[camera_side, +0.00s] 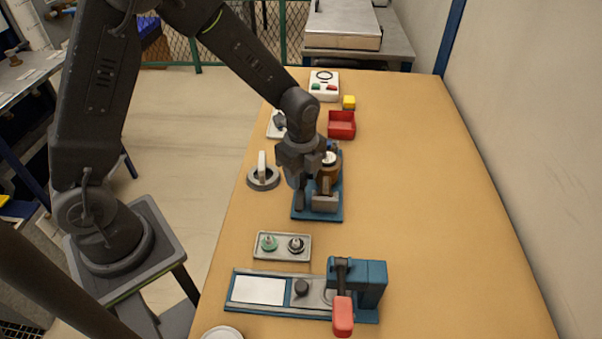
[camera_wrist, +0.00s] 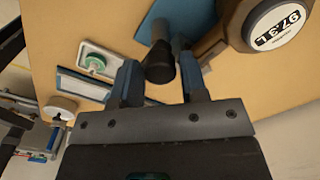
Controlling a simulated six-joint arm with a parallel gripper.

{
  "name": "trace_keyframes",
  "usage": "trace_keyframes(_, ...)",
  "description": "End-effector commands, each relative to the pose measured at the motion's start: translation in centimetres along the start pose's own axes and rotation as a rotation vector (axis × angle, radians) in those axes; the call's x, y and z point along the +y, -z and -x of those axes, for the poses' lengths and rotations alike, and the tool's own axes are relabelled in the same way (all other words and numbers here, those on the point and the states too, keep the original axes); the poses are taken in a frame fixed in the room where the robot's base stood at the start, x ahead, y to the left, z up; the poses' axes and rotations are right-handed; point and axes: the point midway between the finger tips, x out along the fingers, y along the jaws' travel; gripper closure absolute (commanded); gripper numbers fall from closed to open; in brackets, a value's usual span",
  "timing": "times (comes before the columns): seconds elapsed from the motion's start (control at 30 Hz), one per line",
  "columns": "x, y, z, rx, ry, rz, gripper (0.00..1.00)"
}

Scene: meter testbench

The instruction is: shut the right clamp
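The meter (camera_side: 328,162), brass with a white face, sits on a blue stand (camera_side: 330,214) in the side view. My gripper (camera_side: 298,186) points down at the stand's left side. In the wrist view my gripper (camera_wrist: 161,84) is open, its two fingers on either side of a dark, round-ended clamp handle (camera_wrist: 160,64). Small gaps seem to show between handle and fingers. The clamp's jaw and the other clamp are hidden or unclear.
A grey tray (camera_side: 282,257) with a green and a black part lies nearer the camera. A grey ring (camera_side: 263,181) stands left, a red bin (camera_side: 341,130) behind. The table's right side is clear.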

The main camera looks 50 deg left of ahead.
Motion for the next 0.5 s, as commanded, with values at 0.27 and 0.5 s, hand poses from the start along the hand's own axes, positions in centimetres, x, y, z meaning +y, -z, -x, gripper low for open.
trace_keyframes(0.27,-0.01,0.0,0.03,0.0,0.0,0.0,0.87)
trace_keyframes(0.5,-0.01,0.0,0.04,0.0,0.0,0.011,0.91)
